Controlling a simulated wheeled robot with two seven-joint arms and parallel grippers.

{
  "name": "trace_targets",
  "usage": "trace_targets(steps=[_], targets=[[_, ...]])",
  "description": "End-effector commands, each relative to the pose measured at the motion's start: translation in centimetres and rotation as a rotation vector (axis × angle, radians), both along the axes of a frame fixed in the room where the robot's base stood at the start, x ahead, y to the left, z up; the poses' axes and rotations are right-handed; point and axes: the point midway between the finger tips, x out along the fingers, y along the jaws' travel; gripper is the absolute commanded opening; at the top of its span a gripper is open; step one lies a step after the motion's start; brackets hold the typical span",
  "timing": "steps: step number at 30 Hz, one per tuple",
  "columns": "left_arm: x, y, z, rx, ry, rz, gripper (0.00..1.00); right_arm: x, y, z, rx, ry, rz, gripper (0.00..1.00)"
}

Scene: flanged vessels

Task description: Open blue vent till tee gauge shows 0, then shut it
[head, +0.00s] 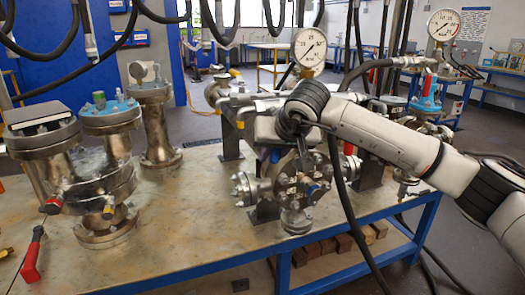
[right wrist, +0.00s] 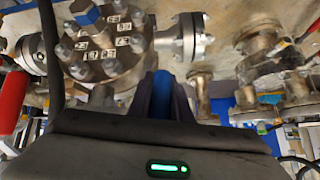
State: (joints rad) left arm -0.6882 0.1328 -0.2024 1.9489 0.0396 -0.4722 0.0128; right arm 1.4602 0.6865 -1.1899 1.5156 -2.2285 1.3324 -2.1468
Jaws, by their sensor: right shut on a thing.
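My right gripper (head: 303,148) reaches down from the wrist over the flanged tee assembly (head: 298,185). In the right wrist view its dark fingers (right wrist: 162,95) are shut on a blue piece, the blue vent handle (right wrist: 162,88), which shows between them. The fingers hide most of the handle, so its turn angle cannot be told. A round white gauge (head: 310,47) stands above the tee. Its needle is too small to read surely. A blue hex plug (right wrist: 85,13) sits on the numbered flange (right wrist: 105,45) beside the gripper. My left gripper is not in view.
A second gauge (head: 443,25) stands on a blue-topped vessel at the right. Other flanged vessels (head: 110,150) and a red-handled lever (head: 33,255) are at the left of the table (head: 185,225). A black hose hangs beside the tee. The table's front middle is clear.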

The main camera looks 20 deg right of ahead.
Motion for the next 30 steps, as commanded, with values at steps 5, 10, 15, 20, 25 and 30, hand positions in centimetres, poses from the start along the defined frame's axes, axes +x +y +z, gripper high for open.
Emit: trace_targets(steps=[5, 10, 15, 20, 25, 30], targets=[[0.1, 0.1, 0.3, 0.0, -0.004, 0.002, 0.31, 0.0, -1.0, 0.0, -0.088, -0.003, -0.001, 0.0], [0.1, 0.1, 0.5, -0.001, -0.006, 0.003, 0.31, 0.0, -1.4, 0.0, -0.134, -0.002, -0.001, 0.0], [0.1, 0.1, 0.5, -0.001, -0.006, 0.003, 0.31, 0.0, -1.6, -0.1, -0.153, -0.003, 0.0, 0.0], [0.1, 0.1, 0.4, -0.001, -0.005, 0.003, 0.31, 0.0, -1.7, -0.1, -0.157, -0.004, 0.0, 0.0], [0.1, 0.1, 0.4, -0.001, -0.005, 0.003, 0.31, 0.0, -1.7, -0.1, -0.158, -0.003, 0.0, 0.0], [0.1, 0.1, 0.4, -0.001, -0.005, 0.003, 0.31, 0.0, -1.7, -0.1, -0.156, -0.004, 0.0, 0.37]])
